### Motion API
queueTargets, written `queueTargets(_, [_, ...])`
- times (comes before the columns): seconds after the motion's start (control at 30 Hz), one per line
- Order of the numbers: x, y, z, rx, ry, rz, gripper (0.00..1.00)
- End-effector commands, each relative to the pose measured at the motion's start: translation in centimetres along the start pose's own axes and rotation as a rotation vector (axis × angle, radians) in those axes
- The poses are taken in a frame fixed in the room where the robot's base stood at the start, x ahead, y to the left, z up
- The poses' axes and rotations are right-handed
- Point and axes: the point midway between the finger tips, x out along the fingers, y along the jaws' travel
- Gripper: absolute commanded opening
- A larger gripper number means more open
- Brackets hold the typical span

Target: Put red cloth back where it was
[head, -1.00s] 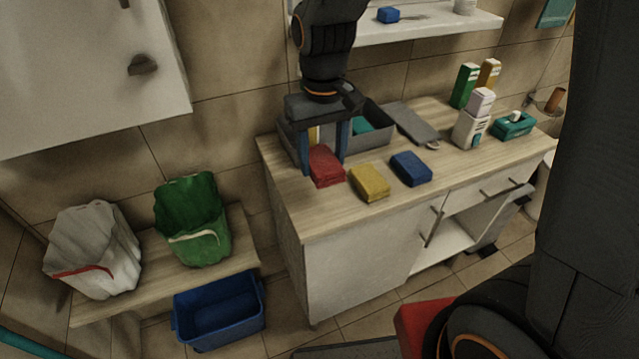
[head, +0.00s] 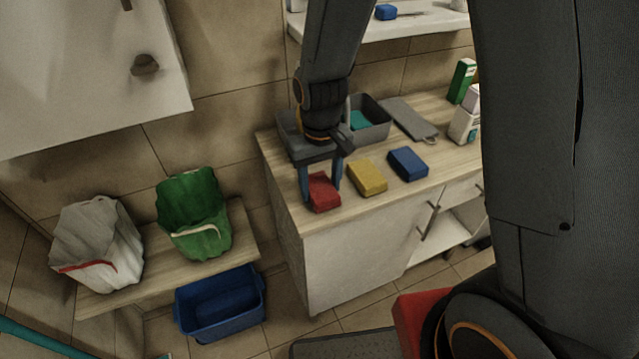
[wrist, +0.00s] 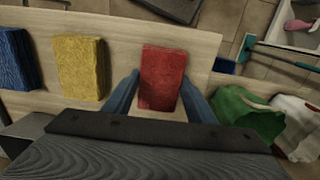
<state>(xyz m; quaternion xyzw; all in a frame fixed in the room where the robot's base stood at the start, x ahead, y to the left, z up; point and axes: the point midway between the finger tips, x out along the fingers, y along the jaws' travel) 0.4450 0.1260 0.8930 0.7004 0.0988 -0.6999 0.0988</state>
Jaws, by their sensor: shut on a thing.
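The red cloth (head: 323,193) is a folded block at the front left of the wooden counter. My gripper (head: 321,194) is shut on it from above, with one blue finger on each side. In the wrist view the red cloth (wrist: 163,75) shows between the fingertips of my gripper (wrist: 161,92), close to the counter's front edge. Whether its underside touches the counter is hard to tell.
A yellow cloth (head: 367,177) and a blue cloth (head: 408,163) lie to its right. A grey bin (head: 375,133) stands behind, partly hidden by my arm. A grey board (head: 408,119) lies beside the bin. Green (head: 194,215) and white (head: 97,245) bags stand lower left.

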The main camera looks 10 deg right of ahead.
Motion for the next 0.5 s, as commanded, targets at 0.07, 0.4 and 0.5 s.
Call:
queueTargets(0.07, [0.00, 0.01, -0.01, 0.000, 0.000, 0.000, 0.30])
queueTargets(0.4, [0.27, -0.01, 0.01, 0.000, -0.001, 0.000, 0.69])
queueTargets(0.5, [0.26, -0.01, 0.01, 0.000, -0.001, 0.000, 0.69])
